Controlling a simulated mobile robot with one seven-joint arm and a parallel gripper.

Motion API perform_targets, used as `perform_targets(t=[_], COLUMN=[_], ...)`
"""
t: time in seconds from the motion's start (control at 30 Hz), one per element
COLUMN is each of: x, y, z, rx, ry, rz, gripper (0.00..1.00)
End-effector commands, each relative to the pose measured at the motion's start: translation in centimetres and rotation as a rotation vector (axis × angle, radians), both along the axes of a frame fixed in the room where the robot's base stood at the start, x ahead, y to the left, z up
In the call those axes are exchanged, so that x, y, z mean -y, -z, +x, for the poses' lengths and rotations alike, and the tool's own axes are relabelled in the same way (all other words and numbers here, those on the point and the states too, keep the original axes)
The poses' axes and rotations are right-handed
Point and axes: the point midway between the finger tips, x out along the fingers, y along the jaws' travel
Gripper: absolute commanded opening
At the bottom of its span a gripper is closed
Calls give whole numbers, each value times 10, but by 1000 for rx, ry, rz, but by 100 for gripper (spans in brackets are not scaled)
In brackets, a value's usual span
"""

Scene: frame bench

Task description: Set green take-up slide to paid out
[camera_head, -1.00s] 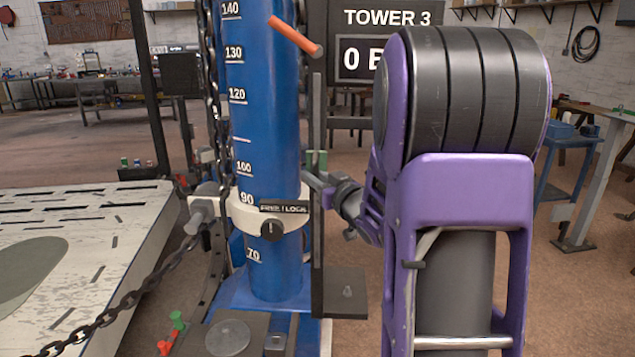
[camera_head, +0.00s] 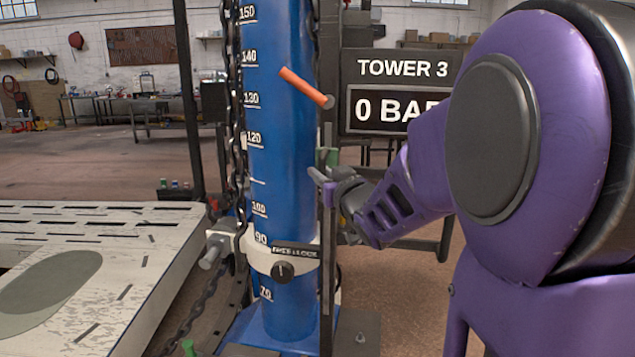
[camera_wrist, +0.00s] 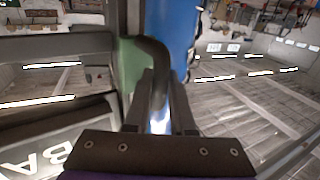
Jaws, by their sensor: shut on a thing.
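The green take-up slide (camera_head: 328,157) sits on a dark upright rail (camera_head: 328,215) just right of the blue column. In the wrist view its green body (camera_wrist: 132,68) shows beside a dark curved piece near my fingers. My gripper (camera_head: 322,180) reaches in from the right, at the slide, and is shut on it. In the wrist view the two dark fingers of my gripper (camera_wrist: 165,105) are close together there. The exact grip point is partly hidden. The slide is well above the white collar (camera_head: 262,257).
The blue column (camera_head: 283,185) carries a number scale, an orange lever (camera_head: 305,87) and a black knob (camera_head: 283,272). A chain (camera_head: 236,120) hangs at its left. A white slotted bench (camera_head: 165,250) is at left. The TOWER 3 sign (camera_head: 402,68) reads 0 BAR, partly covered by my arm.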

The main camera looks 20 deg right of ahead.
Motion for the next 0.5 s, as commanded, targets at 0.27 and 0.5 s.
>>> perform_targets(t=[0.27, 0.5], x=[-1, -1], y=[-37, -52], z=[0, 0], rx=[7, 8], ry=[2, 0], rz=[0, -1], gripper=[0, 0])
